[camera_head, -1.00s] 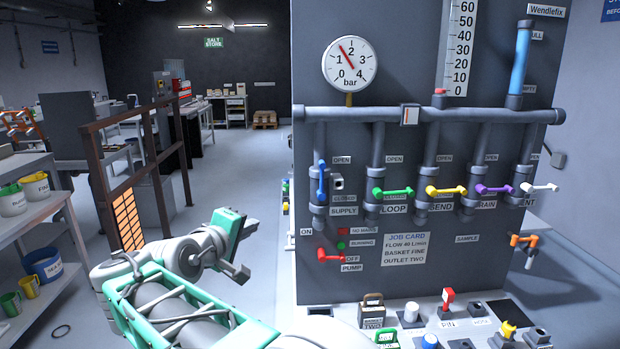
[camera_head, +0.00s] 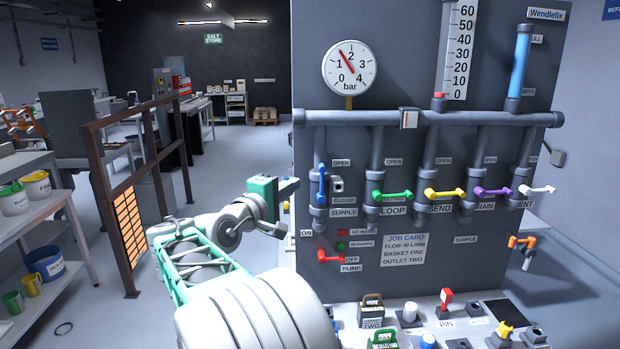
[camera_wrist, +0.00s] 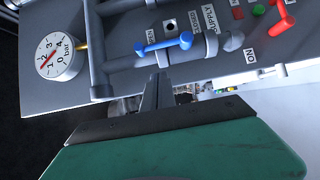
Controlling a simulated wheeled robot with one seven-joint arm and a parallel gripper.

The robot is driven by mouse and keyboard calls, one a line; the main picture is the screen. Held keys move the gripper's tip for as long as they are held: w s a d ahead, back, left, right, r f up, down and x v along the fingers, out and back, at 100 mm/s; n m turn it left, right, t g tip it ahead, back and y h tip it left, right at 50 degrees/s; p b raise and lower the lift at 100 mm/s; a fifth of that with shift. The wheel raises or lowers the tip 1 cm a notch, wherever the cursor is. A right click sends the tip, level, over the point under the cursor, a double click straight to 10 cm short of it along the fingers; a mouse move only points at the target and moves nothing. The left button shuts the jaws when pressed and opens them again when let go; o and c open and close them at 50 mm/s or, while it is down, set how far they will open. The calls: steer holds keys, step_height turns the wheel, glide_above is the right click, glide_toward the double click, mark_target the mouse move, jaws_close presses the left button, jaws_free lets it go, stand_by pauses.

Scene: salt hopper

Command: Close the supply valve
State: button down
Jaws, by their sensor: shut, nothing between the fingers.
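The supply valve has a blue handle (camera_head: 321,183) on the leftmost vertical pipe of the grey panel. The handle stands upright, along its pipe, between the OPEN label above and the SUPPLY label below. The same blue handle shows in the wrist view (camera_wrist: 170,43), just beyond my fingertips. My gripper (camera_head: 291,188) is shut and empty, at the panel's left edge, a little left of the blue handle. In the wrist view its fingers (camera_wrist: 157,92) point towards the handle; I cannot tell whether they touch it.
Green (camera_head: 392,195), yellow (camera_head: 445,193), purple (camera_head: 493,192) and white (camera_head: 538,190) handles lie sideways on pipes to the right. A red pump handle (camera_head: 335,256) sits below. A pressure gauge (camera_head: 349,68) is above. The floor left of the panel is open.

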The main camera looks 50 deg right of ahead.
mark_target(321, 183)
steer(key=d, duration=0.1)
steer(key=s+d, duration=0.1)
steer(key=d, duration=0.1)
steer(key=s+d+p, duration=0.1)
steer(key=shift+s+d, duration=0.15)
steer(key=shift+d, duration=0.25)
